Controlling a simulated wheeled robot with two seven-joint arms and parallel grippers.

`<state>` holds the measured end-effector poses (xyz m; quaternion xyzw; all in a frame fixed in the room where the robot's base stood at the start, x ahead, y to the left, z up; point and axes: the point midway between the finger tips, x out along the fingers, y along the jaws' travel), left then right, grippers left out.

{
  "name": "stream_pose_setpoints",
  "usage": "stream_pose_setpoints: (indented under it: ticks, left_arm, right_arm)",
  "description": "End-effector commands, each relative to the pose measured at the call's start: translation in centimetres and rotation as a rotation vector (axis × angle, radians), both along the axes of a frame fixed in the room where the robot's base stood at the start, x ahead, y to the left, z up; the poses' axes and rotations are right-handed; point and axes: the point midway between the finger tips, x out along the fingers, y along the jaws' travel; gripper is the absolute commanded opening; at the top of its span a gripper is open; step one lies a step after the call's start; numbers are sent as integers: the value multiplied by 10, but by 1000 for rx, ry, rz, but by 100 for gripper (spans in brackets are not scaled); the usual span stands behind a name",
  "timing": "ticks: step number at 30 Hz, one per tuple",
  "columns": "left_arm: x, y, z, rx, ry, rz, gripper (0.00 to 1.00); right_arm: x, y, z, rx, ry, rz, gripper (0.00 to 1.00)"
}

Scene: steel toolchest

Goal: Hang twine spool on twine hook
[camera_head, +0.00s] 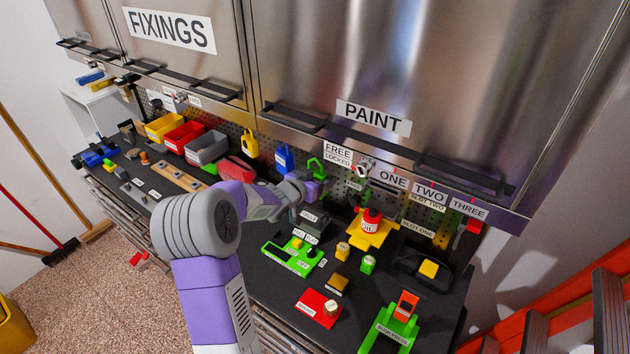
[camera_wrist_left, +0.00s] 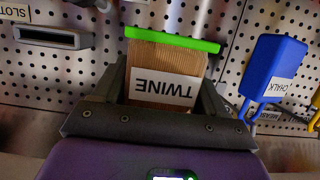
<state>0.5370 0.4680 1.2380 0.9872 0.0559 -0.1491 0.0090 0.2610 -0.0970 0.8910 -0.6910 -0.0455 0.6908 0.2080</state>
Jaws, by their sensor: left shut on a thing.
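The twine spool (camera_wrist_left: 165,75) has a brown body, a green rim and a label reading TWINE, upside down in the left wrist view. My left gripper (camera_wrist_left: 164,98) is shut on it, with one dark finger at each side of the body. The spool's green part (camera_head: 317,168) also shows in the head view, at the end of my left arm, in front of the pegboard. My left gripper (camera_head: 314,188) is partly hidden there. I cannot make out the twine hook in either view. My right gripper is not in view.
A blue chalk holder (camera_wrist_left: 272,70) hangs on the pegboard (camera_wrist_left: 60,75) beside the spool. A grey slotted part (camera_wrist_left: 45,37) is at the upper left. Steel cabinets overhang the board.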

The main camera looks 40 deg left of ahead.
Motion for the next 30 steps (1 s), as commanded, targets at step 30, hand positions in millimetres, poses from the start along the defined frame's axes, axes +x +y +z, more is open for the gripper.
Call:
stream_pose_setpoints:
  ticks: [30]
  left_arm:
    - [48, 5, -16, 0, -1, -1, 39]
  right_arm:
    - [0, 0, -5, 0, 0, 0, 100]
